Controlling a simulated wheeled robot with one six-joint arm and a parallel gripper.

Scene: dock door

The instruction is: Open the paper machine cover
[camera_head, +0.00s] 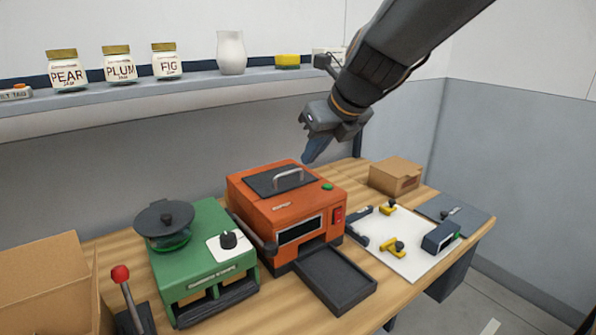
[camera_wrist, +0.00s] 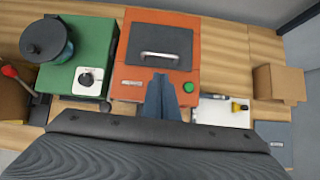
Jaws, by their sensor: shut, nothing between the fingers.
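The paper machine is the orange box (camera_head: 281,219) in the middle of the table, with a dark slot and a black tray in front. Its dark cover (camera_head: 265,183) lies flat on top and looks closed, with a silver handle across it. The cover (camera_wrist: 150,45) and handle (camera_wrist: 161,55) also show in the wrist view. A green button (camera_head: 327,187) is on the top right. My gripper (camera_head: 311,157) is shut and empty, pointing down above the machine, apart from the handle. In the wrist view its blue fingers (camera_wrist: 160,98) are together, in front of the handle.
A green machine (camera_head: 208,260) with a dark-lidded glass bowl stands at left, beside a red-knobbed lever (camera_head: 121,275). A white board (camera_head: 405,258) with yellow parts and a cardboard box (camera_head: 395,176) are at right. A shelf (camera_head: 110,107) with jars runs behind.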

